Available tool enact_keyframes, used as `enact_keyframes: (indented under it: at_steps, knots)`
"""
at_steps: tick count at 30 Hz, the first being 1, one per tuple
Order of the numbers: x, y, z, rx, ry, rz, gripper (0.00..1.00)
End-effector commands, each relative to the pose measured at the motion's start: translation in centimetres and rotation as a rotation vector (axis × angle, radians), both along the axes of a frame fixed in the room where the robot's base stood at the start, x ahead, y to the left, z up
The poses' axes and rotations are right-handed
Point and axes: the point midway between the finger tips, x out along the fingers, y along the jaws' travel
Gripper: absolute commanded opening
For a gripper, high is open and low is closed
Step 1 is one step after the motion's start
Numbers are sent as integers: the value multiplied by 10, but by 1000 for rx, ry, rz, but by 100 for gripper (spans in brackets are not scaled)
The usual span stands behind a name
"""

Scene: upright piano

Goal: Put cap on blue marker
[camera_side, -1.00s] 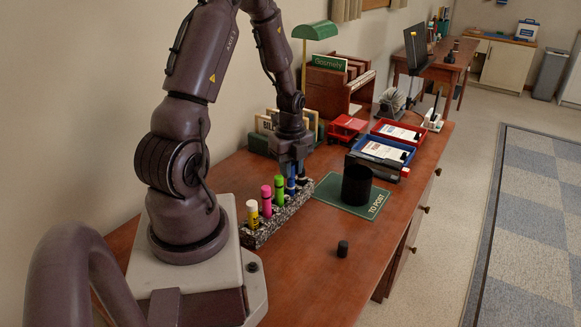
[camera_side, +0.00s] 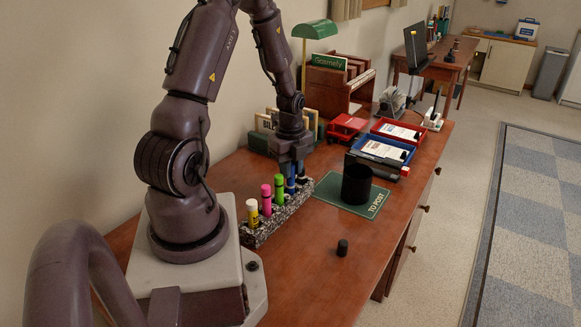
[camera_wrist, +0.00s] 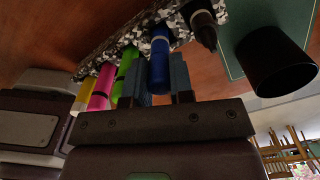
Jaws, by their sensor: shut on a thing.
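The blue marker (camera_side: 290,187) stands upright in the speckled holder (camera_side: 262,231), between the green marker and a black one. My gripper (camera_side: 292,168) is directly above it, pointing down. In the wrist view, my gripper's fingers (camera_wrist: 159,82) are shut around a blue cylinder, the blue cap (camera_wrist: 159,64), in line with the marker's place in the holder. A pale collar shows at its holder end. I cannot tell how fully the cap is seated.
Yellow (camera_side: 252,213), pink (camera_side: 266,200) and green (camera_side: 279,189) markers stand in the same holder. A black marker (camera_wrist: 204,32) shows a bare dark tip. A black cap (camera_side: 342,248) stands on the desk. A black cup (camera_side: 356,185) stands on the green mat (camera_side: 327,191).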

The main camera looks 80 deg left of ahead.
Motion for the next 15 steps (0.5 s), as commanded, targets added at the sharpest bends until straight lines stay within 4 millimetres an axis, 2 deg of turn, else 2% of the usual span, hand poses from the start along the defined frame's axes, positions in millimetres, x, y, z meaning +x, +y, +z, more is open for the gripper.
enact_keyframes:
  at_steps: [9,10,13,15]
  knots:
    - [0,0,0,0,0,1,0]
    - [0,0,0,0,0,1,26]
    - [0,0,0,0,0,1,49]
    - [0,0,0,0,0,1,51]
